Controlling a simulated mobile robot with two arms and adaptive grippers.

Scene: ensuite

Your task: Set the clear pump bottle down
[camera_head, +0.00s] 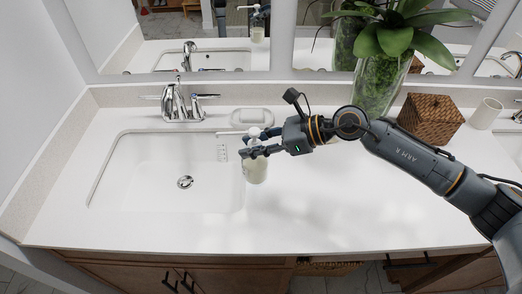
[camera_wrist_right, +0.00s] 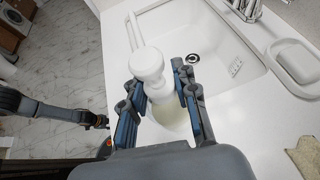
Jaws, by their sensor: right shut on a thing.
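The clear pump bottle (camera_head: 256,172), with a white pump top and pale contents, is upright over the counter just right of the sink. My right gripper (camera_head: 249,151) is shut around its upper part. In the right wrist view the bottle's white pump head (camera_wrist_right: 146,64) stands between the two fingers of the right gripper (camera_wrist_right: 157,90), which hides part of the body. I cannot tell whether the bottle's base touches the white counter (camera_head: 320,205). My left gripper does not show in the head view.
The sink (camera_head: 140,175) lies left of the bottle, with a chrome faucet (camera_head: 180,103) behind. A white soap dish (camera_head: 252,117) sits near the wall. A glass plant vase (camera_head: 378,85), wicker box (camera_head: 430,118) and white cup (camera_head: 486,113) stand right. The front counter is clear.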

